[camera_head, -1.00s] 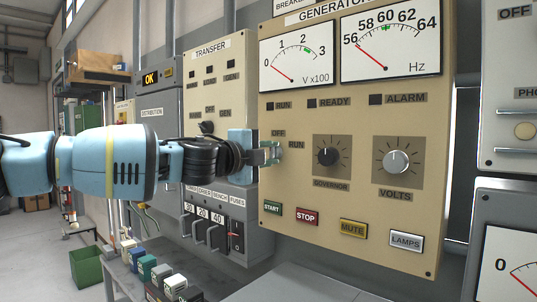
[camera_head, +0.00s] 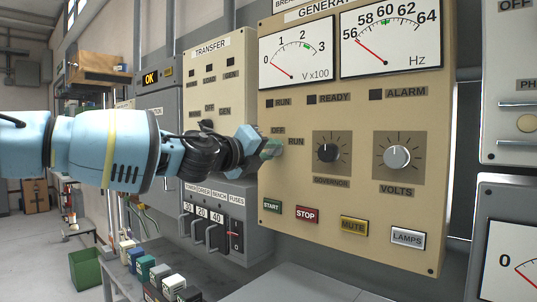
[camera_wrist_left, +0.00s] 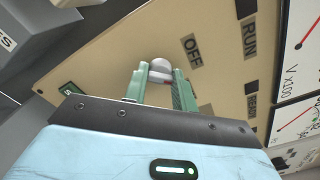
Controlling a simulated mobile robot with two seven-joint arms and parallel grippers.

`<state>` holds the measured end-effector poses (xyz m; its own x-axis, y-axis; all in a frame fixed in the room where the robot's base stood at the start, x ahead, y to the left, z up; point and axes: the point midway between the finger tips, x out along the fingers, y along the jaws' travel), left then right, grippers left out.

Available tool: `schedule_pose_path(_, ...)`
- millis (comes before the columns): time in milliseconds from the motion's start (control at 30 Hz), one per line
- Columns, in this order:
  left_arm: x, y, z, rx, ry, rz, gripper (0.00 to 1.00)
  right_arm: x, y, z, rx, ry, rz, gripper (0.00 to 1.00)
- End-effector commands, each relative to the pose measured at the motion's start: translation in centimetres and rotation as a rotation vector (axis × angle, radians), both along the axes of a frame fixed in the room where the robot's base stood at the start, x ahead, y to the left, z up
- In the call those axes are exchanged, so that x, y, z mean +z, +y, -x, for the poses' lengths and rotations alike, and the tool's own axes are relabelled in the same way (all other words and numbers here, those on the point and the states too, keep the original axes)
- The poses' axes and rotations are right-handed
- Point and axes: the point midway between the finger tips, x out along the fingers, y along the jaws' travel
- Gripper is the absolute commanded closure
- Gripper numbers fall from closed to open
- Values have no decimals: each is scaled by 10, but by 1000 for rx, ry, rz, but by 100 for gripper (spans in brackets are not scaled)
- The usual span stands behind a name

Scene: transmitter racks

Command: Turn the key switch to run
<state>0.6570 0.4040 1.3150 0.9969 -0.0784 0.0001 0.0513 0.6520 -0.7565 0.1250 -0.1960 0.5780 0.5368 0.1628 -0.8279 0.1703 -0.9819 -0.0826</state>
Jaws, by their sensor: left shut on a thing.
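The generator panel (camera_head: 300,220) is beige, with OFF and RUN labels near its left edge. My left gripper (camera_head: 272,150) reaches in from the left at those labels and hides the key switch in the head view. In the left wrist view, my left gripper (camera_wrist_left: 160,82) has its two green fingers shut on the rounded whitish key switch (camera_wrist_left: 160,70). My right gripper is not in view.
The governor knob (camera_head: 327,153) and the volts knob (camera_head: 397,157) are right of my gripper. START (camera_head: 272,206) and STOP (camera_head: 307,214) buttons are below. The transfer panel (camera_head: 205,75) and breaker box (camera_head: 215,215) stand to the left.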

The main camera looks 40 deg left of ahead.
Motion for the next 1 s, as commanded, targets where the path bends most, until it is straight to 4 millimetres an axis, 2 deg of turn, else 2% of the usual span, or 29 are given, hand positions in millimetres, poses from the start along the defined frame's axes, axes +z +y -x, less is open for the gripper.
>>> schedule_pose_path(400, 0, 0, 0, 2, -23, -273, 96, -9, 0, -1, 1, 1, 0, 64)
schedule_pose_path(1000, 1, 1, 0, 2, -30, -352, 96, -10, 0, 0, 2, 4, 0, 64)
